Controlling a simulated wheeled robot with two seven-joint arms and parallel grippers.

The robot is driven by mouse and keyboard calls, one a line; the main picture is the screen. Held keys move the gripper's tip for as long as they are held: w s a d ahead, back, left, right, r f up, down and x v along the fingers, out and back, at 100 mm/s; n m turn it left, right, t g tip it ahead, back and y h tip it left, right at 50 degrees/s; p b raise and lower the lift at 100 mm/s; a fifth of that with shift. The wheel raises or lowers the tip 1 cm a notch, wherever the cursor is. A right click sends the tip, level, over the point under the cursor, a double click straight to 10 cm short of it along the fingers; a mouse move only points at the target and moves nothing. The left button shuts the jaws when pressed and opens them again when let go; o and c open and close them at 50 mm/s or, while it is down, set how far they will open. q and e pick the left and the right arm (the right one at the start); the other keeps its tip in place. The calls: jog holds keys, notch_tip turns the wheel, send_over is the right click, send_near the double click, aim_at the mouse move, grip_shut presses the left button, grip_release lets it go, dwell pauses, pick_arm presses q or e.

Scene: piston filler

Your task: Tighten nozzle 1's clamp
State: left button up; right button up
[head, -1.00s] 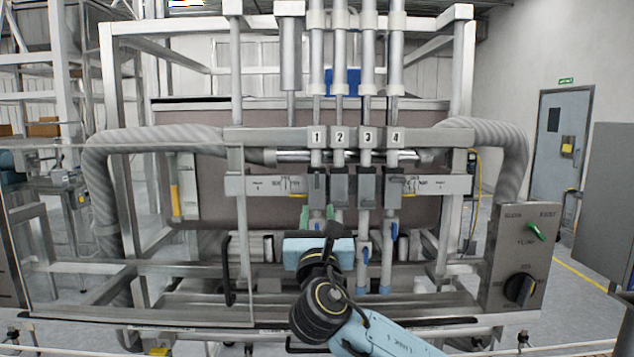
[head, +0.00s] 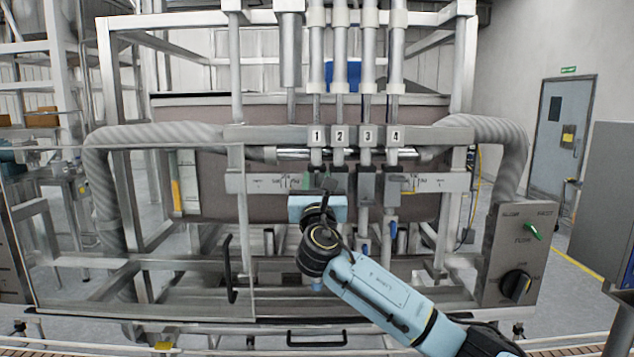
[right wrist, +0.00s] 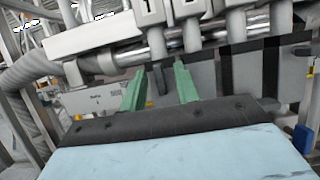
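Nozzle 1 carries the label 1 (head: 317,136) on the filler's crossbar, at the left end of the row of nozzles. Its dark clamp block, below the label, is mostly hidden behind my right gripper (head: 319,181). In the right wrist view, the two green fingers of my right gripper (right wrist: 160,86) stand apart, pointing up toward the grey bar under nozzles 1 and 2. I see nothing held between them. Whether they touch the clamp, I cannot tell. The clamp's knob or lever cannot be made out. My left gripper is not in view.
Nozzles 2, 3 (head: 367,136) and 4 stand close to the right, with clamp blocks (head: 366,186) below. A control panel (head: 520,255) with a green switch and black knob is at the right. A door handle (head: 230,268) stands left of my arm.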

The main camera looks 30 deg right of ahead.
grip_shut()
jog(key=shift+m, duration=0.3)
jog(key=m+g+h+b, duration=0.1)
jog(key=m, duration=0.1)
jog(key=m+g+h+b, duration=0.1)
jog(key=m, duration=0.2)
jog(key=shift+a+f, duration=0.1)
jog(key=m+g+h+b, duration=0.1)
jog(key=m, duration=0.2)
jog(key=m+g+h+b, duration=0.1)
jog(key=m, duration=0.2)
jog(key=shift+g, duration=0.3)
jog(key=m+g, duration=0.1)
jog(key=m, duration=0.1)
jog(key=m+g, duration=0.1)
jog(key=m, duration=0.2)
jog(key=shift+r+m, duration=0.2)
jog(key=shift+m, duration=0.1)
jog(key=m+g, duration=0.1)
jog(key=m, duration=0.1)
jog(key=m+g+y, duration=0.1)
jog(key=m, duration=0.2)
jog(key=shift+m, duration=0.3)
